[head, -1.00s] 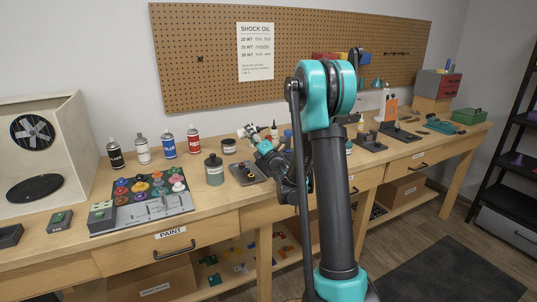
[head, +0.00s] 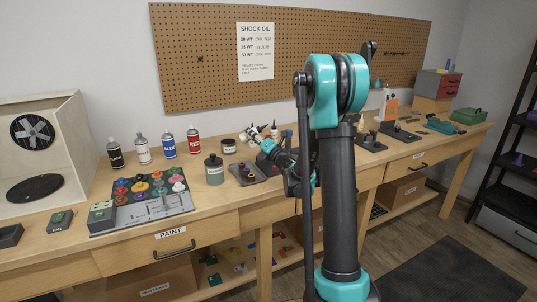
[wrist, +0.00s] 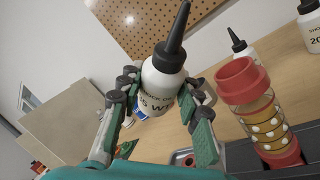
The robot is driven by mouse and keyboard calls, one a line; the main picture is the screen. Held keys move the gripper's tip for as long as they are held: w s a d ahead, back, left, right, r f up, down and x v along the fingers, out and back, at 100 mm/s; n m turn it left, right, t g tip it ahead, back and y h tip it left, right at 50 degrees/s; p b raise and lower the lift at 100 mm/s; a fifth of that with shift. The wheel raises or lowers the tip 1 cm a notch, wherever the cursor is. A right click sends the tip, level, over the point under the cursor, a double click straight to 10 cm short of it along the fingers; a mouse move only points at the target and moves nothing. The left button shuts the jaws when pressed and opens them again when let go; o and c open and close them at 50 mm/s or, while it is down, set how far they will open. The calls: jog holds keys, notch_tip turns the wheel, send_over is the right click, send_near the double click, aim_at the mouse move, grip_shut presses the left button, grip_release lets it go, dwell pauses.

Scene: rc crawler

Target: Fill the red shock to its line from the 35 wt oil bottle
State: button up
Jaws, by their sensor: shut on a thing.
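In the wrist view my gripper (wrist: 163,88) is shut on a white bottle (wrist: 160,80) with a black nozzle. The nozzle points up and leans right in the picture. The red shock (wrist: 240,76) stands just right of the gripper, apart from the bottle, with red ends, a clear body, amber inside and pale round spots. Its fill line cannot be made out. In the head view my gripper (head: 268,143) is at the bench, small and partly hidden by my arm.
More white bottles stand behind the shock, one with a black nozzle (wrist: 240,46) and one labelled "20" (wrist: 312,35). A grey-green jar (head: 214,170) and a dark tray (head: 247,174) are on the bench (head: 216,209) left of the gripper. A pegboard (wrist: 140,22) is behind.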

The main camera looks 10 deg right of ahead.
aim_at(259, 132)
jog(key=n+g, duration=0.1)
jog(key=d+r+n, duration=0.1)
jog(key=shift+d+n+g+h, duration=0.3)
jog(key=shift+g+h, duration=0.1)
jog(key=n, duration=0.1)
jog(key=d+n+g+h, duration=0.1)
jog(key=shift+d+r+n, duration=0.25)
jog(key=shift+r+n, duration=0.15)
jog(key=shift+s, duration=0.15)
